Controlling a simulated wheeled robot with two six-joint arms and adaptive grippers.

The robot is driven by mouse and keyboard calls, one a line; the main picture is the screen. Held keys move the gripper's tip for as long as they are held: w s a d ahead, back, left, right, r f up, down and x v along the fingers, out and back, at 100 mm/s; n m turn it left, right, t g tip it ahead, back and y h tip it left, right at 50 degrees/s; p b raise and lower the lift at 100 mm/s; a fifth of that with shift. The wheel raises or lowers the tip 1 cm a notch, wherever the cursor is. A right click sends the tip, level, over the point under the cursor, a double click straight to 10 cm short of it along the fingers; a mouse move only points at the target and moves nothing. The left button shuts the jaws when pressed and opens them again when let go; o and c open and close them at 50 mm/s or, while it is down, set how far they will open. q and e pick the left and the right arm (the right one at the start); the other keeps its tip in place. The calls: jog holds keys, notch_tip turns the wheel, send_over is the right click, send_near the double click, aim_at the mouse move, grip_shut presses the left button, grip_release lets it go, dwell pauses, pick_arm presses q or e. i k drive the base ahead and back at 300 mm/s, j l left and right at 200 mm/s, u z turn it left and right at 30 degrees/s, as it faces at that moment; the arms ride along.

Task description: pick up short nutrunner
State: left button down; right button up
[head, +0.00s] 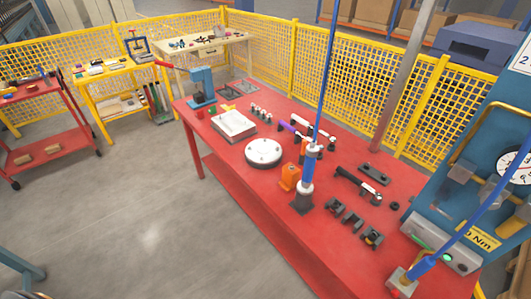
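Two upright blue tools look like nutrunners, and I cannot tell which is the short one. One blue tool (311,164) with a white collar stands on a dark block near the middle of the red table, with a long blue rod rising above it. The other blue tool (424,267) stands on a pale block at the table's lower right, its blue rod running out at the right edge. A black hand tool (352,180) with a pale end lies flat right of the middle one. Neither of my grippers is in view.
The red table (265,191) also holds a white round disc (263,152), a white tray (233,125), an orange item (290,177) and several dark blocks. A blue gauge cabinet (452,180) borders its right. Yellow mesh fence (262,58) runs behind.

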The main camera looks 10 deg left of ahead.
aim_at(305, 187)
jog(key=i+j+z, duration=0.4)
jog(key=j, duration=1.15)
jog(key=j+z, duration=0.4)
jog(key=j, duration=1.15)
jog(key=k, duration=0.05)
